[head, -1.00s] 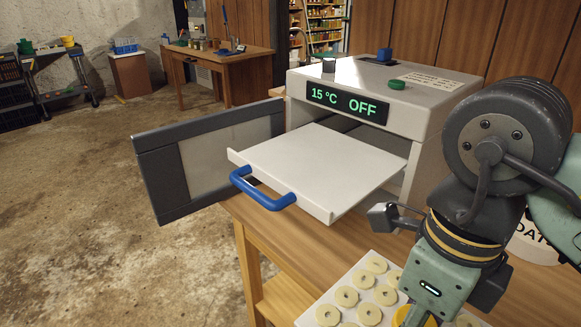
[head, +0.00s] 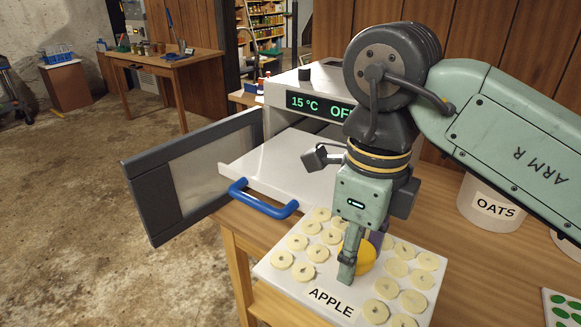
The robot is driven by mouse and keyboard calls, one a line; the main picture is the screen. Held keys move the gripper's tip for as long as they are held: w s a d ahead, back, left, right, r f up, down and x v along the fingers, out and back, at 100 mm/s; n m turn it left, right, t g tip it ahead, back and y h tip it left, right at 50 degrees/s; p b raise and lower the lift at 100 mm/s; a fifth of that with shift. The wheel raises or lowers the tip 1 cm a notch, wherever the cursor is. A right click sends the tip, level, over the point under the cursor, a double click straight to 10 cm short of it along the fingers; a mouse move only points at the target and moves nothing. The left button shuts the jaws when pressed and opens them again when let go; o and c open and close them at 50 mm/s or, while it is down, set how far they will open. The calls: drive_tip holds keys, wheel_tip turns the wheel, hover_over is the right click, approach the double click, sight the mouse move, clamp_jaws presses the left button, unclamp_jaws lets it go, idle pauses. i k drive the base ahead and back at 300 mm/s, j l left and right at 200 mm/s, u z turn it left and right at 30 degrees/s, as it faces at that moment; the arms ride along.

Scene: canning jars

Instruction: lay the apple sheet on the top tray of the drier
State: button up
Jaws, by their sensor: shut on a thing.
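The apple sheet (head: 268,273) is a white tray labelled APPLE with several pale apple rings on it, at the bottom middle of the head view. My gripper (head: 347,270) points down at its middle and is shut on its yellow grip (head: 366,258); one finger hides part of the grip. The sheet looks level and overlaps the bench's front edge; its height above the bench is hard to judge. The drier (head: 285,78) stands behind with its door open. Its white top tray (head: 262,165), with a blue handle (head: 262,199), is pulled out and bare where visible. My arm hides its right part.
The open grey drier door (head: 190,175) sticks out left of the tray. A sheet with green pieces (head: 562,312) is at the lower right corner.

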sight(298, 171)
drive_tip(key=i+j, duration=0.2)
drive_tip(key=i, duration=0.25)
drive_tip(key=i+j+u, duration=0.1)
drive_tip(key=i+j, duration=0.4)
